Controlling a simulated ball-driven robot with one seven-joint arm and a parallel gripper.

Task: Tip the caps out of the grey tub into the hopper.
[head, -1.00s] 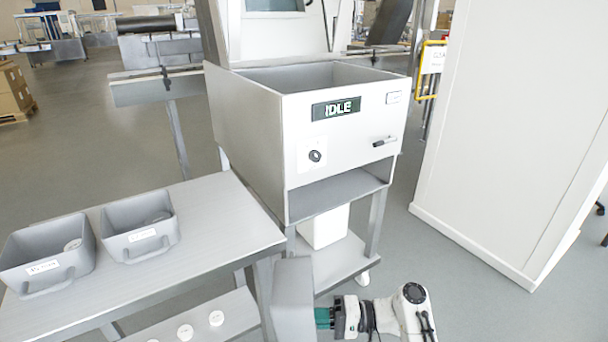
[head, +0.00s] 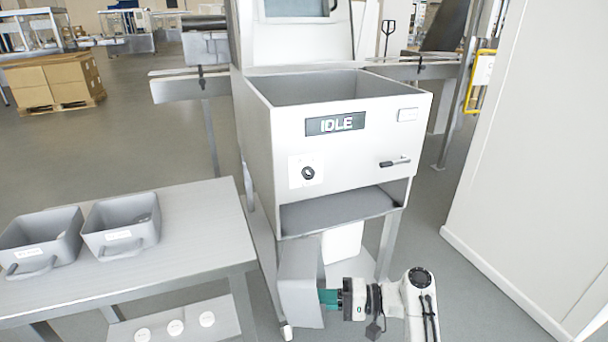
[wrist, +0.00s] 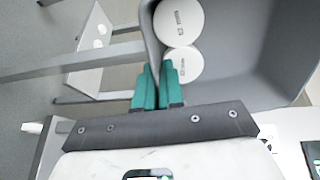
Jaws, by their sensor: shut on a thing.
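My gripper (head: 330,298) is shut on the wall of a grey tub (head: 299,288), holding it low in front of the hopper stand. In the wrist view, the green fingers (wrist: 158,82) pinch the wall of the tub (wrist: 240,55). At least two white caps, a farther cap (wrist: 180,22) and a nearer cap (wrist: 183,66), lie inside by the gripped wall. The tub's inside is hidden in the head view. The hopper (head: 361,157) is a large light-grey box with an open top, higher than the tub. Its display reads IDLE. The hopper's floor is hidden.
A grey table (head: 190,225) at left carries a left grey tub (head: 40,243) and a right grey tub (head: 122,225). Several white caps, including one cap (head: 176,327), lie on its lower shelf. A white panel (head: 530,200) stands at right. A white bin (head: 343,243) is under the hopper.

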